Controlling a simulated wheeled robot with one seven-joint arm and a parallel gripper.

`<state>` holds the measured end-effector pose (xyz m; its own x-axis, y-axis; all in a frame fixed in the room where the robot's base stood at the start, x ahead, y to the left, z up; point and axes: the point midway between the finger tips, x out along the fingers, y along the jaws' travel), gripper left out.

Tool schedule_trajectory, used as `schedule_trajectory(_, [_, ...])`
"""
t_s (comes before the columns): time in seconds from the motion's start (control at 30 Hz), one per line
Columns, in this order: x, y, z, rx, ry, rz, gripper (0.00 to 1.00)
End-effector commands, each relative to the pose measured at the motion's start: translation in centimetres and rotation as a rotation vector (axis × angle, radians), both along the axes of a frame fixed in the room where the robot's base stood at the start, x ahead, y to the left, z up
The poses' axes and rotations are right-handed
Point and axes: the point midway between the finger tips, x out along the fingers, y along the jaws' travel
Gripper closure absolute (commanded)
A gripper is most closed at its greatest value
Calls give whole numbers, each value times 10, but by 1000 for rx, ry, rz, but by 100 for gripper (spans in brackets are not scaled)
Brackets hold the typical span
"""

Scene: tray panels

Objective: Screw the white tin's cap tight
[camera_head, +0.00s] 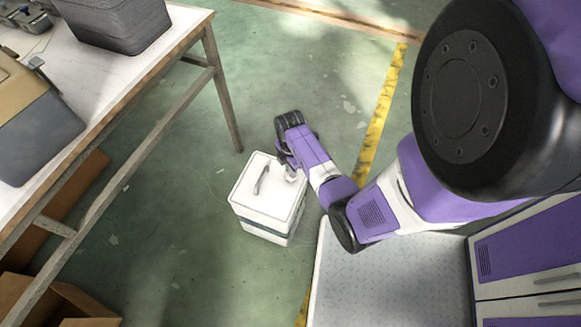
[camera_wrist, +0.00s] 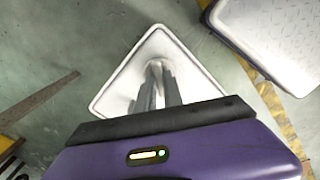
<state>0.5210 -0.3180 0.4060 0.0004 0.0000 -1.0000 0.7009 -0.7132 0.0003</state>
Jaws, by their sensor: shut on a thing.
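The white tin (camera_head: 264,211) is a square, box-like can standing upright on the green floor beside the table. Its top carries a dark grey bar handle (camera_head: 262,180) and, near the right corner, a small pale cap (camera_head: 291,175). My gripper (camera_head: 289,168) reaches down over that corner, shut on the cap. In the wrist view the tin's top (camera_wrist: 122,82) fills the middle, and both fingers (camera_wrist: 156,72) point at the cap, which they mostly hide. How tightly the cap sits cannot be told.
A white-topped table (camera_head: 120,68) with a dark grey bin (camera_head: 110,22) stands at left. Cardboard boxes (camera_head: 62,302) lie below it. A pale platform (camera_head: 385,275) and purple-fronted cabinets (camera_head: 530,245) are at lower right. The floor behind the tin is open.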

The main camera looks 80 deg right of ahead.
Motion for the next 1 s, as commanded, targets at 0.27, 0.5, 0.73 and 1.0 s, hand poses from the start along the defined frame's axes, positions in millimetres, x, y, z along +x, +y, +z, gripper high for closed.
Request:
schedule_trajectory(0.27, [1, 1, 4, 2, 2, -228, 100])
schedule_trajectory(0.5, [0, 1, 2, 2, 3, -459, 100])
schedule_trajectory(0.73, [0, 0, 2, 0, 3, -677, 100])
schedule_trajectory(1.0, [0, 0, 1, 1, 2, -934, 100])
